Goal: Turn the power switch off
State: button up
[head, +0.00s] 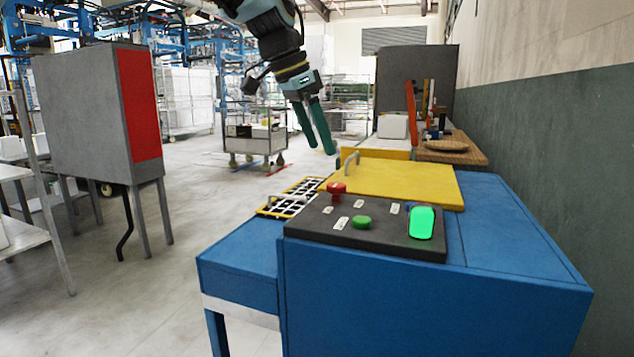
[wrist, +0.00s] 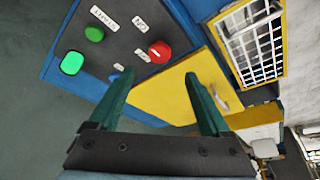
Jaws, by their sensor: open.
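The power switch, a glowing green rounded rocker (head: 422,222), sits at the right end of a dark control panel (head: 300,227) on the blue machine. In the wrist view the green switch (wrist: 72,63) shows at the left, outside the fingers. The panel also carries a red mushroom button (head: 337,188), a round green button (head: 361,222) and small white labels. My gripper (head: 321,150) is open and empty, pointing down, above and behind the panel. It touches nothing. In the wrist view my gripper (wrist: 159,73) has its fingers apart over the panel edge and yellow plate.
A yellow plate (head: 410,183) with a metal handle lies behind the panel. A yellow-framed grid (head: 290,197) is to its left. A wooden table (head: 470,155) with tools stands at the back right, near the wall. A grey cabinet (head: 85,115) stands left. Floor between is clear.

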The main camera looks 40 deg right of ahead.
aim_at(336, 184)
jog(key=x, duration=0.9)
jog(key=shift+f, duration=0.1)
grip_shut()
dwell(0.4)
